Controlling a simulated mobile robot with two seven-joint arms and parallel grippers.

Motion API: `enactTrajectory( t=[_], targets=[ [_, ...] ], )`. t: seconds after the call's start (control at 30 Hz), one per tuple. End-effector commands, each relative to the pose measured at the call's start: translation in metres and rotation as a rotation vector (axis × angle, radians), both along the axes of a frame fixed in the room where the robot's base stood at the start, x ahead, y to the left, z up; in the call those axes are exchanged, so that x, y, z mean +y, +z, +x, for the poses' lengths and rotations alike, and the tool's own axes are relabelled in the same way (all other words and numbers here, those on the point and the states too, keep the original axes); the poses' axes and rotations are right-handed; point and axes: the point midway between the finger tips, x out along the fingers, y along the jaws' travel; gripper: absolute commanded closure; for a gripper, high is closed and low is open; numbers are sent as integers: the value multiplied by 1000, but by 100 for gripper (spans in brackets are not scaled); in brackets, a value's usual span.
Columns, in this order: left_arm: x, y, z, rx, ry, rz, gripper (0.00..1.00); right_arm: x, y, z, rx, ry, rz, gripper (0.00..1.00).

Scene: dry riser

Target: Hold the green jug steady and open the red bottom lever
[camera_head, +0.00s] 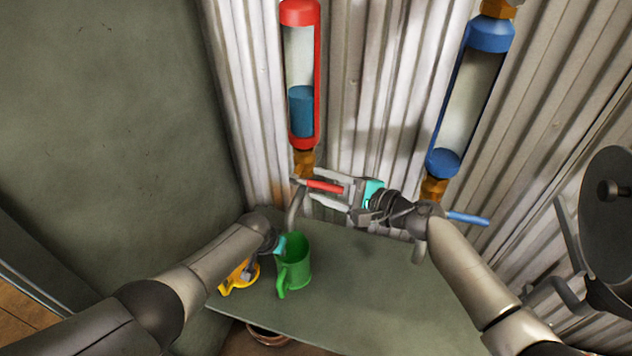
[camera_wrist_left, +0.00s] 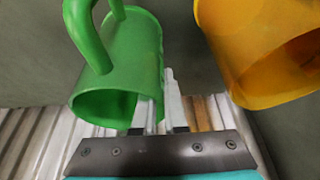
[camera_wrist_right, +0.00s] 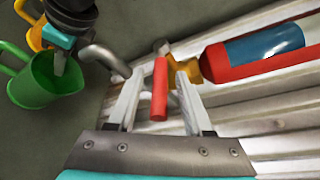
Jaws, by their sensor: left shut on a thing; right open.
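The green jug (camera_head: 298,270) stands upright on the grey-green table below the grey spout (camera_head: 293,208) under the red-framed tube. My left gripper (camera_head: 281,247) is shut on the jug's wall near the rim; in the left wrist view the fingers (camera_wrist_left: 160,98) are at the jug (camera_wrist_left: 135,55), partly hidden by it. The red bottom lever (camera_head: 326,187) sticks out to the right of the tap. My right gripper (camera_head: 316,187) is open, its fingers on either side of the lever. The right wrist view shows the red lever (camera_wrist_right: 160,90) between the spread fingers (camera_wrist_right: 158,80); contact cannot be told.
A yellow jug (camera_head: 240,277) stands close to the left of the green one. The red-framed tube (camera_head: 301,75) holds blue liquid. A blue-framed tube (camera_head: 468,100) with a blue lever (camera_head: 468,218) is on the right, near my right arm. The table's front right is clear.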

Motion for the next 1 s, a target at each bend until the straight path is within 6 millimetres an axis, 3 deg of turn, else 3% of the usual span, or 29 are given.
enactTrajectory(
  t=[0.2,0.57,1.0],
  targets=[
    [1,-1,-1,2,0,1,100,14,-4,10,1,0,1,49],
    [1,-1,-1,2,0,1,100,17,-5,12,0,0,0,49],
    [1,-1,-1,2,0,1,100,16,-5,11,1,1,-1,99]
  ],
)
